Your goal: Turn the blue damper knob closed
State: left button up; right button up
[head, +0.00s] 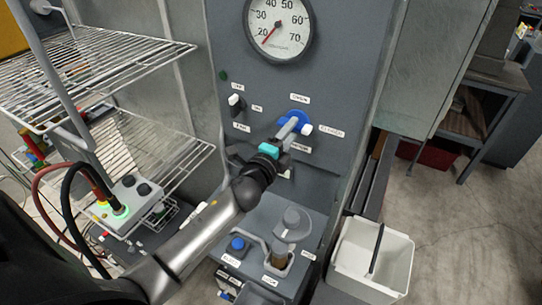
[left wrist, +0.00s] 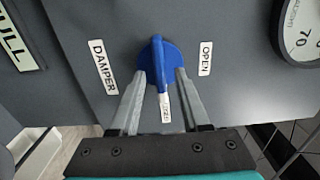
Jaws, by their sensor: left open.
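The blue damper knob (head: 285,121) is on the grey panel, under the OPEN label (head: 299,98) and left of the CLOSED label (head: 331,133). A white tip (head: 306,129) shows at its right, toward CLOSED. In the left wrist view the blue knob (left wrist: 158,58) has its ridge running up and down the picture, with a partly hidden label below it. My left gripper (head: 293,127) is at the knob. In the left wrist view its open fingers (left wrist: 161,82) stand on either side of the ridge; I cannot tell whether they touch. My right gripper is not in view.
A dial gauge (head: 279,28) sits above the knob. A small white-tipped switch (head: 235,101) is to its left. Wire shelves (head: 95,65) stand at the left. A jar and blue button (head: 237,244) are below, and a white bin (head: 368,262) is at the lower right.

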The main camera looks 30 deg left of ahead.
pick_arm(q)
jog(key=s+b, duration=0.1)
jog(key=s, duration=1.2)
jog(key=shift+d+b, duration=0.4)
jog(key=shift+s, duration=0.15)
